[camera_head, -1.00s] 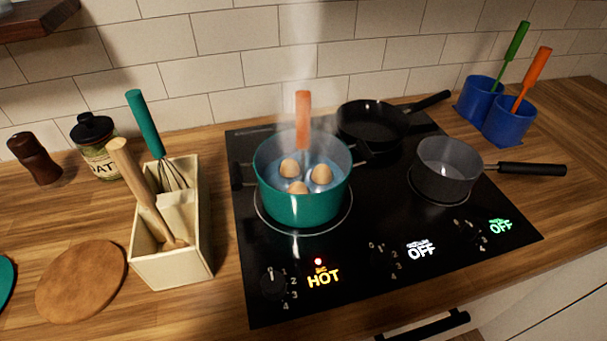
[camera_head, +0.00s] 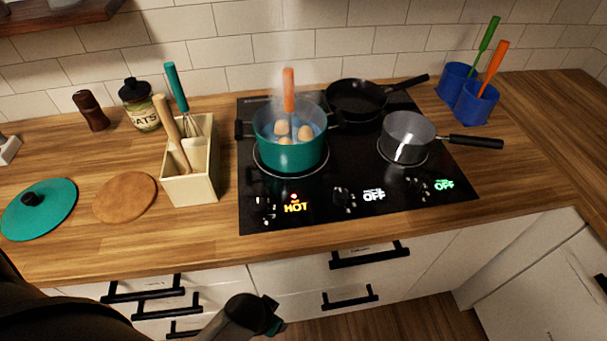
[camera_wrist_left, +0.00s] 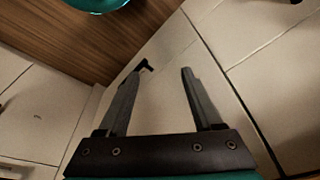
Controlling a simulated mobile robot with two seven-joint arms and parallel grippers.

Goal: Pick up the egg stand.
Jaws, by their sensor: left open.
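The egg stand's orange handle (camera_head: 289,90) sticks up out of the teal pot (camera_head: 290,158) on the cooktop. Several brown eggs (camera_head: 282,128) sit around it in the water; the stand's lower part is hidden in the pot. My left gripper (camera_head: 272,318) is low in front of the cabinet drawers, below the counter edge and well apart from the pot. In the left wrist view its two fingers (camera_wrist_left: 160,75) are spread with nothing between them. My right gripper is not in view.
Steam rises from the pot, and its burner display reads HOT (camera_head: 296,207). A utensil box (camera_head: 192,188), a wooden round (camera_head: 125,197) and a teal lid (camera_head: 40,208) lie left. A black pan (camera_head: 357,98) and grey saucepan (camera_head: 408,150) stand right of the pot.

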